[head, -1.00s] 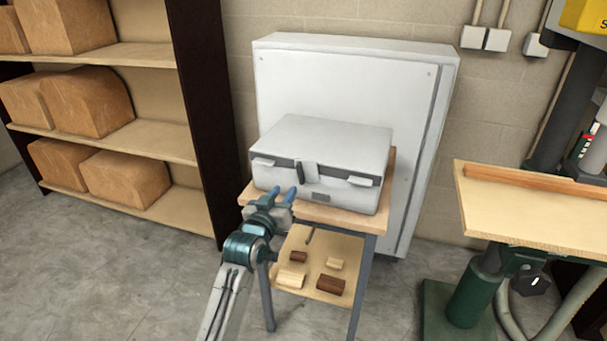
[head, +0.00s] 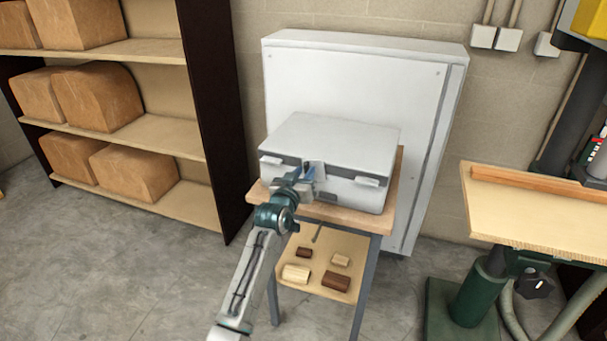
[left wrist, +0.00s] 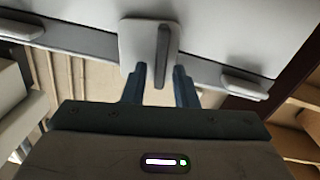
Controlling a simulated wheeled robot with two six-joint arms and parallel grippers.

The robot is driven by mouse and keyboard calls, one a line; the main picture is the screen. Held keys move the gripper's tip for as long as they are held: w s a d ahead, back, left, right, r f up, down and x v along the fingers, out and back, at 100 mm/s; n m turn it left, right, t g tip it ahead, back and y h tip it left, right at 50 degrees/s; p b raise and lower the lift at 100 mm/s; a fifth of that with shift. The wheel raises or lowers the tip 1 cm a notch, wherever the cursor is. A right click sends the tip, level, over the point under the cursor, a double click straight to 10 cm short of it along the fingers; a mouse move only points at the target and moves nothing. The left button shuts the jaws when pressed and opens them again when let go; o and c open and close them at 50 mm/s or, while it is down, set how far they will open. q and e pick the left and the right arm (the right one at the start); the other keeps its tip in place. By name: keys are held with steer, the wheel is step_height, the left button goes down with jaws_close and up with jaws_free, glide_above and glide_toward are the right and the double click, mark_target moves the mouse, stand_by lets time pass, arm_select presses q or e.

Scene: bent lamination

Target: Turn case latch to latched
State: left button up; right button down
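The grey case (head: 332,155) stands closed on a small wooden-topped stand, its front facing me. The case latch is a plate with a dark upright lever (left wrist: 162,56) at the middle of the case front; in the head view the latch (head: 316,168) is partly covered by my gripper. My left gripper (head: 307,177) is at the latch. In the left wrist view the left gripper's two blue fingers (left wrist: 160,84) are apart, with the lever's end between or just beyond their tips; I cannot tell whether they touch it. My right gripper is not in view.
Two side catches flank the latch, one on the left (head: 271,160) and one on the right (head: 367,182). A tall grey cabinet (head: 360,85) stands behind. The stand's lower shelf (head: 322,258) holds several small wood blocks. A workbench (head: 535,215) is at right, wooden shelving at left.

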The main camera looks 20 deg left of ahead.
arm_select(q)
jaws_close()
steer(key=n+p, duration=0.2)
steer(key=n, duration=0.1)
steer(key=shift+f+n+p, duration=0.3)
steer(key=shift+f+p, duration=0.05)
steer(key=shift+p, duration=0.05)
steer(key=shift+d+f+n+p, duration=0.35)
steer(key=shift+n+p, duration=0.6)
steer(key=shift+n, duration=1.05)
steer(key=shift+d+f+n+p, duration=0.1)
steer(key=shift+f+n+p, duration=0.65)
steer(key=shift+n, duration=1.25)
steer(key=shift+d+f+n+p, duration=0.25)
steer(key=shift+n+p, duration=0.85)
steer(key=shift+n, duration=0.9)
